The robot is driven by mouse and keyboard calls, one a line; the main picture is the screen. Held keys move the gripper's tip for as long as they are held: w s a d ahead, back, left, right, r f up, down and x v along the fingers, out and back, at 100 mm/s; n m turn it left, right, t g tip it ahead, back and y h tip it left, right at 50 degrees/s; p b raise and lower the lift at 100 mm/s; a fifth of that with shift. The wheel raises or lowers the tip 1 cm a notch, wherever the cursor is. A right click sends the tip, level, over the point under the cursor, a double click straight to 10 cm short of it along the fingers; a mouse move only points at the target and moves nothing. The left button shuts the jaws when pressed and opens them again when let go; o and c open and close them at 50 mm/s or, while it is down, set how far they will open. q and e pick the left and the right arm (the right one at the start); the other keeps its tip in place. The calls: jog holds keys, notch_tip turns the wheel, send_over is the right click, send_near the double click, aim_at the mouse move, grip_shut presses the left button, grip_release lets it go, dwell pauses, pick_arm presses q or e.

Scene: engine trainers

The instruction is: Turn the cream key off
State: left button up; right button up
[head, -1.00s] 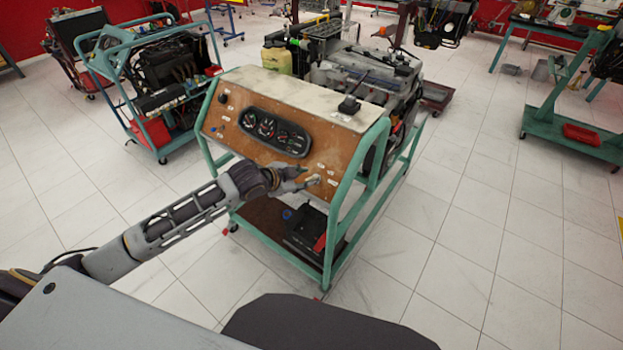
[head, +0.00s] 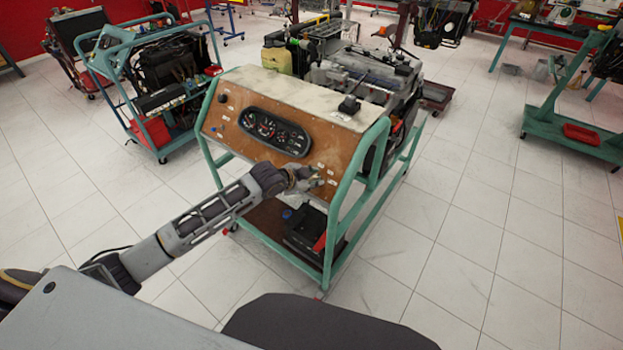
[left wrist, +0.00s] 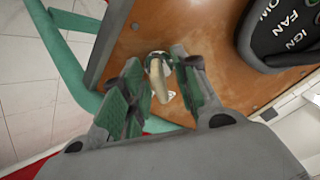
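The cream key (left wrist: 160,80) sits on the brown wooden control panel (left wrist: 130,58) in the left wrist view. My right gripper is in neither view.
The dark gauge cluster (head: 274,131) sits left of my gripper on the panel. The green trolley frame (head: 333,235) runs beside and below it. Another engine trainer (head: 165,85) stands at the back left.

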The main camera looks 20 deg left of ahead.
pick_arm(q)
jog(key=shift+c, duration=0.3)
grip_shut()
jog(key=n+p, duration=0.4)
jog(key=p, duration=0.2)
jog(key=shift+r+n, duration=0.15)
jog(key=shift+n, duration=0.25)
jog(key=shift+n+p, duration=1.1)
jog(key=shift+p, duration=0.15)
jog(key=shift+n+y+p, duration=0.3)
jog(key=shift+n+p, duration=0.2)
jog(key=shift+n, duration=0.1)
